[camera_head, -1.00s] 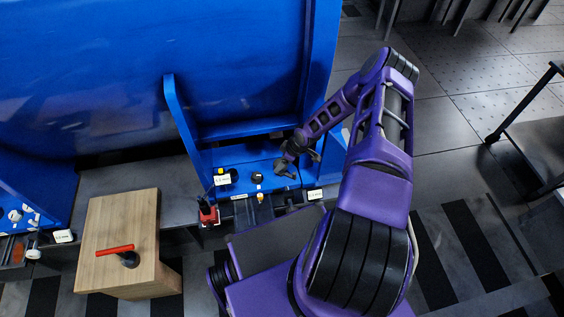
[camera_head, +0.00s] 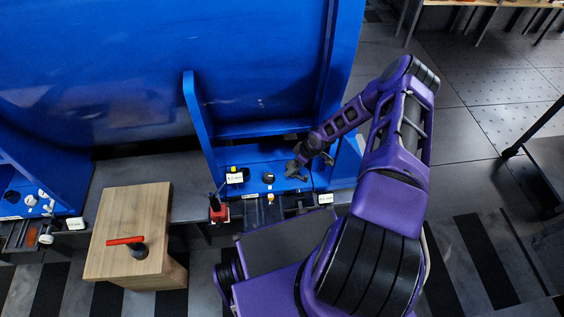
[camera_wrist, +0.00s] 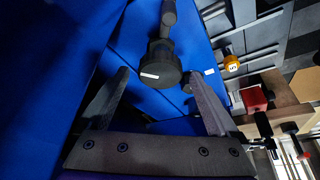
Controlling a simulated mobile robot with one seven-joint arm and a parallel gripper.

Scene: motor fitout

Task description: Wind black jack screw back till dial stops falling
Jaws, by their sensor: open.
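My gripper (camera_head: 299,165) is over the blue motor foot (camera_head: 230,157) in the head view, with its fingers spread. In the wrist view my gripper (camera_wrist: 156,73) is open. A black screw with a round head and a white mark (camera_wrist: 160,68) shows between and beyond the fingertips; I cannot tell whether they touch it. A smaller black knob (camera_wrist: 187,82) is by the right fingertip. In the head view a black knob (camera_head: 268,177) stands on the foot, left of my gripper. A dial with a yellow top and white readout (camera_head: 237,177) is further left; its digits are too small to read surely.
A red jack-like tool (camera_head: 218,211) stands by the foot's front edge. A wooden block (camera_head: 120,215) with a red-handled tool (camera_head: 126,241) is at left. Open floor lies at right.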

